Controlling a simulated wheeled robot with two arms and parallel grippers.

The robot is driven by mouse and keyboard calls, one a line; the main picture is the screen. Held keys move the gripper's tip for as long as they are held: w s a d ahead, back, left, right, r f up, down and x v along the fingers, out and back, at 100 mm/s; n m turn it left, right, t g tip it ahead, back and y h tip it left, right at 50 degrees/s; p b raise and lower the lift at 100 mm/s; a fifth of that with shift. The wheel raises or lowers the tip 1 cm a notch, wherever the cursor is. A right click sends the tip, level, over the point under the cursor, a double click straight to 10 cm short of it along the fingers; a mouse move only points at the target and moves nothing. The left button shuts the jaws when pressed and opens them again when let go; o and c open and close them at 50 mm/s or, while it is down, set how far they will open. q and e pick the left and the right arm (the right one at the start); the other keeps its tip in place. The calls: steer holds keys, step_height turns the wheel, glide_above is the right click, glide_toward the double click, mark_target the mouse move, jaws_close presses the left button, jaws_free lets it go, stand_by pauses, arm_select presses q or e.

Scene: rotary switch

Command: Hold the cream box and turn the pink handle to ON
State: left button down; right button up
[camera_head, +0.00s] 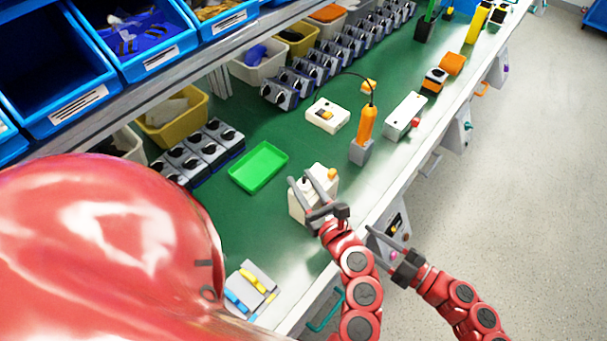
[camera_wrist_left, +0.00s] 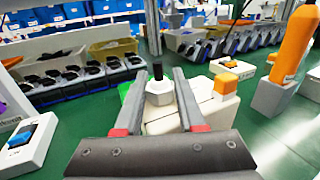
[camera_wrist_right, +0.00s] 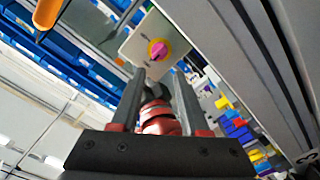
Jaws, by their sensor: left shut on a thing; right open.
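The cream box (camera_head: 298,207) stands near the bench's front edge, with an orange button block (camera_head: 332,174) on top. In the left wrist view the cream box (camera_wrist_left: 213,112) carries a pale hexagonal fitting with a black top. My right gripper (camera_head: 383,234) is open, off the bench edge, apart from the handle.
A green tray (camera_head: 258,167) lies left of the box. An orange tool in a grey stand (camera_head: 361,152) is behind it. A pale block with blue and yellow parts (camera_head: 250,288) lies nearer. Grey units (camera_head: 391,222) hang on the bench front.

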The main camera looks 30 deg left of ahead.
steer(key=shift+w+a+m, duration=0.2)
steer(key=shift+a+m, duration=1.1)
steer(key=shift+a, duration=0.2)
steer(key=shift+w+a+m, duration=0.25)
steer(key=shift+a+m, duration=1.05)
steer(key=shift+a, duration=0.25)
steer(key=shift+w+a+m, duration=0.2)
steer(key=shift+a+m, duration=1.1)
steer(key=shift+a, duration=0.2)
jaws_close()
